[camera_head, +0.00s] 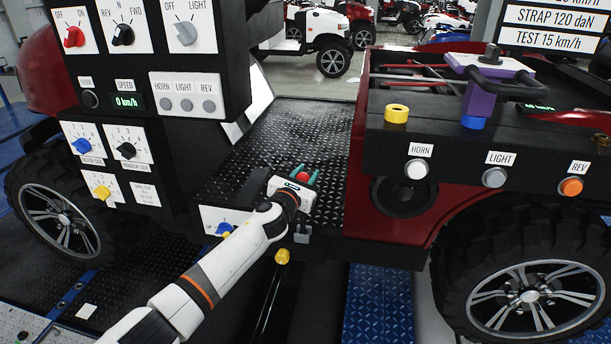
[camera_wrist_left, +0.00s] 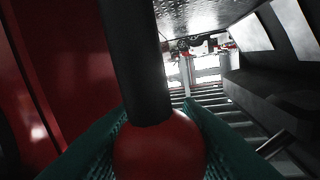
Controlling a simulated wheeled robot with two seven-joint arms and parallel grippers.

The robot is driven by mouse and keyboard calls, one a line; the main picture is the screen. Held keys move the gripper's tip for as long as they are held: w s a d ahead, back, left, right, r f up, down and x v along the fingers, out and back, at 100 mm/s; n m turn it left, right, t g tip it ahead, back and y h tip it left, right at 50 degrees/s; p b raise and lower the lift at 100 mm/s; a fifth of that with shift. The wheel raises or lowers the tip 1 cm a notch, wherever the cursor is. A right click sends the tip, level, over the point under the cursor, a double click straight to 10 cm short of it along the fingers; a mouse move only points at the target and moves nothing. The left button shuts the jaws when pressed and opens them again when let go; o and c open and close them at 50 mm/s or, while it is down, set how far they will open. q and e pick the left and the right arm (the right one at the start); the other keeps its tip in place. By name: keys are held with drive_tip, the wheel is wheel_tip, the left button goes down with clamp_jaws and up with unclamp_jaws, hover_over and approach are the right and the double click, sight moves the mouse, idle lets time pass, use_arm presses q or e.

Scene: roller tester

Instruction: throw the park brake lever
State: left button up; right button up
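A red ball knob (camera_wrist_left: 158,150) on a black lever shaft (camera_wrist_left: 136,60) fills the middle of the left wrist view; I take it as the park brake lever. In the head view the red knob (camera_head: 303,177) shows above the black treadplate floor of the vehicle. My left gripper (camera_head: 304,176) has its teal fingers on either side of the knob. In the left wrist view both finger pads appear to press against the knob's sides. Most of the lever's shaft is hidden in the head view behind the gripper. My right gripper is not in view.
A black control panel (camera_head: 170,60) with knobs stands at left. A red-and-black vehicle body (camera_head: 400,215) with horn, light and rev buttons stands at right. A yellow knob (camera_head: 282,257) sits below my left wrist. A white panel with a blue knob (camera_head: 224,229) is beside my forearm.

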use_arm(q)
clamp_jaws()
drive_tip(key=s+d+f+m+p, duration=0.1)
drive_tip(key=d+m+p, duration=0.2)
drive_tip(key=d, duration=0.3)
drive_tip(key=shift+s+d+f+m+g, duration=0.15)
drive_tip(key=shift+d+f+m+g, duration=0.15)
drive_tip(key=shift+m, duration=0.3)
drive_tip(key=o, duration=0.6)
unclamp_jaws()
drive_tip(key=shift+c, duration=0.2)
drive_tip(key=shift+a, duration=0.1)
